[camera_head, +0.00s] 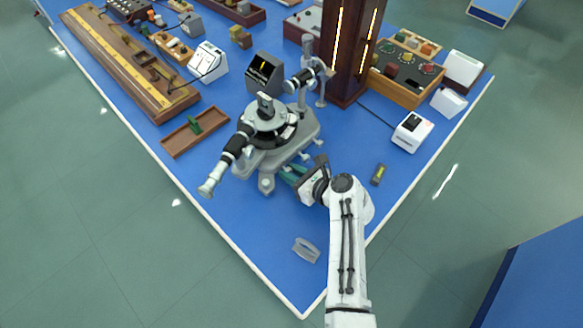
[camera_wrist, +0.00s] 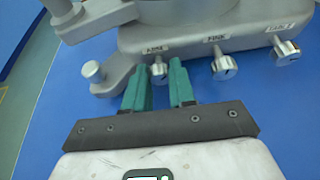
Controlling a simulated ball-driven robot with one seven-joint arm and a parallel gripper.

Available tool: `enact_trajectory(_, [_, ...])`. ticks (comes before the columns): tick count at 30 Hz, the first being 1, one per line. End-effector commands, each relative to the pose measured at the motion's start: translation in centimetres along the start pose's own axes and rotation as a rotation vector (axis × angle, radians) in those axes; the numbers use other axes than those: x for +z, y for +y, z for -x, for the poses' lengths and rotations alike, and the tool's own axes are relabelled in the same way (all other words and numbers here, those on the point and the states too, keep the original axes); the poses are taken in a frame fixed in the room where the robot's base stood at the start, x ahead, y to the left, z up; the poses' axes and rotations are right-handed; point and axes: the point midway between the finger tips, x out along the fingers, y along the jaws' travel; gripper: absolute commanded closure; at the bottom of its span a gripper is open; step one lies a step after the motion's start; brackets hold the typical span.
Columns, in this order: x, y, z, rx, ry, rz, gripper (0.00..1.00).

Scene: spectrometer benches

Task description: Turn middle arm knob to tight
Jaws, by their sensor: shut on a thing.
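The spectrometer (camera_head: 283,152), a grey instrument with a round table and two dark tubes, stands on the blue bench. In the wrist view its base (camera_wrist: 190,32) carries a row of silver knobs under small labels. The left knob (camera_wrist: 158,71), under a label that seems to read ARM, sits between the teal fingertips of my gripper (camera_wrist: 161,76). The gripper is shut on this knob. The middle knob (camera_wrist: 223,67) and the right knob (camera_wrist: 286,50) are clear of the fingers. In the head view my gripper (camera_head: 293,176) reaches the base's near right side, and the held knob is hidden there.
A silver levelling foot (camera_wrist: 94,72) stands just left of my fingers in the wrist view. A grey clip-like piece (camera_head: 306,250) and a small spirit level (camera_head: 378,174) lie on the bench. A wooden pillar (camera_head: 350,50) stands behind. The bench's front corner is mostly clear.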

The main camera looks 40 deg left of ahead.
Motion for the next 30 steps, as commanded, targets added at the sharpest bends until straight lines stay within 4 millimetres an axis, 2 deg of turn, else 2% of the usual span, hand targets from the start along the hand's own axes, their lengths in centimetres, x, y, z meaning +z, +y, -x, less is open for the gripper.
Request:
enact_trajectory(6, [-0.04, -0.18, 0.05, 0.067, 0.001, -0.164, 1.0])
enact_trajectory(15, [-0.15, -0.17, -0.01, 0.127, 0.001, -0.307, 1.0])
enact_trajectory(30, [-0.23, -0.17, 0.0, 0.148, 0.002, -0.358, 1.0])
